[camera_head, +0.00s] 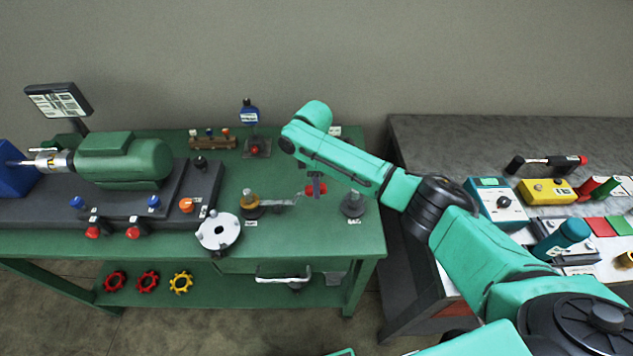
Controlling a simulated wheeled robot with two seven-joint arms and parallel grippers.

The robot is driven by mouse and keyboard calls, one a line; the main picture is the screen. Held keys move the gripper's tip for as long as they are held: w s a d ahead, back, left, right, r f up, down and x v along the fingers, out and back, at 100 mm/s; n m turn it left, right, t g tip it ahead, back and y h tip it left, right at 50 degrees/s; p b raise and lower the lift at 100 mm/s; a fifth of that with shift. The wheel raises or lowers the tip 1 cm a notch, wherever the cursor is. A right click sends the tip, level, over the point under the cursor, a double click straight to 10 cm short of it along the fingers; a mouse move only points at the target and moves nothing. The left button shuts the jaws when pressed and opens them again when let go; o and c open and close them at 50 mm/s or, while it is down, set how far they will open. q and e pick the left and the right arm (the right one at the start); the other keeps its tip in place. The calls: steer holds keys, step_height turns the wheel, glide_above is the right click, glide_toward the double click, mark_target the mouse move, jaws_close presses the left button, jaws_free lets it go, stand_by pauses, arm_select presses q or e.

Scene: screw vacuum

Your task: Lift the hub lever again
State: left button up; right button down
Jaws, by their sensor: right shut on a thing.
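The hub (251,201) is a brass-coloured cylinder on a dark round base, standing on the green bench. A grey lever (284,202) reaches right from it towards a red knob (309,190), which looks like the lever's end. My right gripper (316,186) points down at the red knob and is shut on it. The forearm above hides most of the gripper, so the exact grip and the lever's tilt are hard to tell. My left gripper is out of view.
A white-topped disc (217,232) is left of the hub, and a dark round stand (353,204) is right of the knob. A green motor (125,160) fills the bench's left. A grey table (450,139) with a yellow box (547,191) is at right.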

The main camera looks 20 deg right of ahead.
steer(key=shift+w+r, duration=0.15)
steer(key=shift+r, duration=0.1)
steer(key=c, duration=0.7)
jaws_free()
steer(key=shift+o, duration=0.9)
steer(key=shift+a, duration=0.1)
step_height(320, 180, up, 14)
steer(key=b, duration=0.1)
steer(key=shift+a+r, duration=0.2)
steer(key=shift+r, duration=0.05)
steer(key=shift+f, duration=0.1)
